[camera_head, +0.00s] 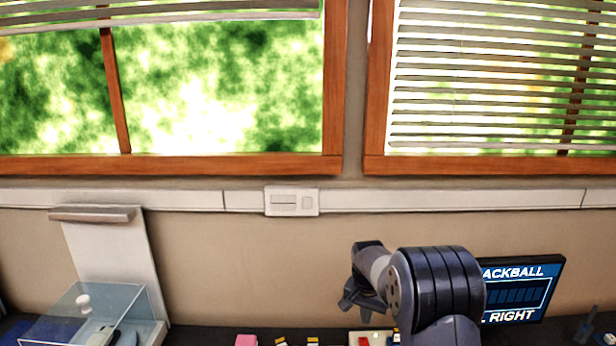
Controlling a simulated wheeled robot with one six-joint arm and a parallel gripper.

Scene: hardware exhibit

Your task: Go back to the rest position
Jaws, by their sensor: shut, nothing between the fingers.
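My gripper (357,295) is at the lower middle right of the head view, at the end of my dark grey arm. It is raised above the dark table (200,335), apart from the things on it. The fingers are small and dark, shut, with nothing between them. The lower part of my arm runs out of the bottom of the picture.
A monitor (520,300) reading "ACKBALL" and "RIGHT" stands behind my arm, partly hidden. A clear box (95,310) stands left. A pink block (246,340) and a pale tray with a red piece (365,341) line the bottom edge. Windows fill the wall above.

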